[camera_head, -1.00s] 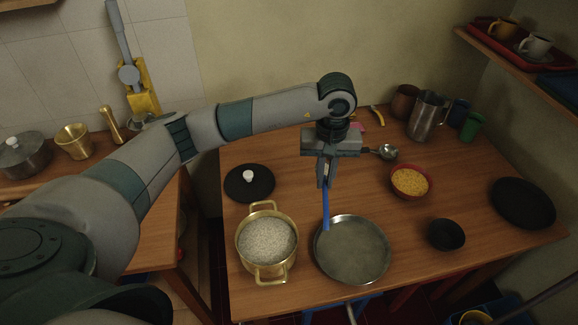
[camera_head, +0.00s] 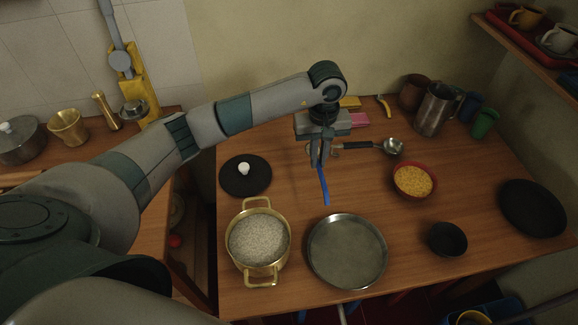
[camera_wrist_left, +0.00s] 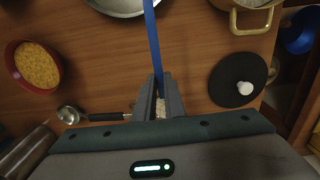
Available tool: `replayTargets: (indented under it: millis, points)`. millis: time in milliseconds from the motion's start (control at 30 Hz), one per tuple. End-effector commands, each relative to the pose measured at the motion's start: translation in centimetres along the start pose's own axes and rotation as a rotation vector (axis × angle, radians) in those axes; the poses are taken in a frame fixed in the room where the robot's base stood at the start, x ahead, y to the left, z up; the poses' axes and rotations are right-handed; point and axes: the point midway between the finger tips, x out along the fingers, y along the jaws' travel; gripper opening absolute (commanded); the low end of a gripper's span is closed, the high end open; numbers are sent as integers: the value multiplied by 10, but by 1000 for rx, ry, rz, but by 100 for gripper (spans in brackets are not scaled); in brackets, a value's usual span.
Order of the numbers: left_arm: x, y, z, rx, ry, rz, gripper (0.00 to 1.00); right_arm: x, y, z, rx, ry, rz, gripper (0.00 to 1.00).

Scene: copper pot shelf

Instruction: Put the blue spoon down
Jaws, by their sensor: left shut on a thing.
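The blue spoon (camera_head: 324,187) hangs down from my left gripper (camera_head: 319,165), which is shut on it. In the head view it is over the table behind the steel pan, its lower end near the pan's back rim. In the left wrist view the blue spoon (camera_wrist_left: 153,45) runs from between the fingers of my left gripper (camera_wrist_left: 158,85) towards the pan's edge. I cannot tell whether its lower end touches the table. My right gripper is not in view.
A steel pan (camera_head: 347,252) and a brass pot (camera_head: 259,239) with pale grains stand in front. A black lid (camera_head: 246,176) lies left, a ladle (camera_head: 392,147) behind, and a red bowl (camera_head: 414,181) right. Bare wood lies between the lid and the bowl.

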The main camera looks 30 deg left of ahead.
Motion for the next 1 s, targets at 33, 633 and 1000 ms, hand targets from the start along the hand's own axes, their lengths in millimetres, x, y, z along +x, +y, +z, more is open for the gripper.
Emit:
replayTargets:
  millis: [33, 633, 1000]
  points:
    - [1, -6, -5, -4, -1, -3, 0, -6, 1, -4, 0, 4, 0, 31]
    - [58, -64, -78, -1, 0, -1, 0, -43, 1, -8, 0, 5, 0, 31]
    - [62, -66, -81, 1, 1, -1, 0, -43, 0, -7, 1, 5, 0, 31]
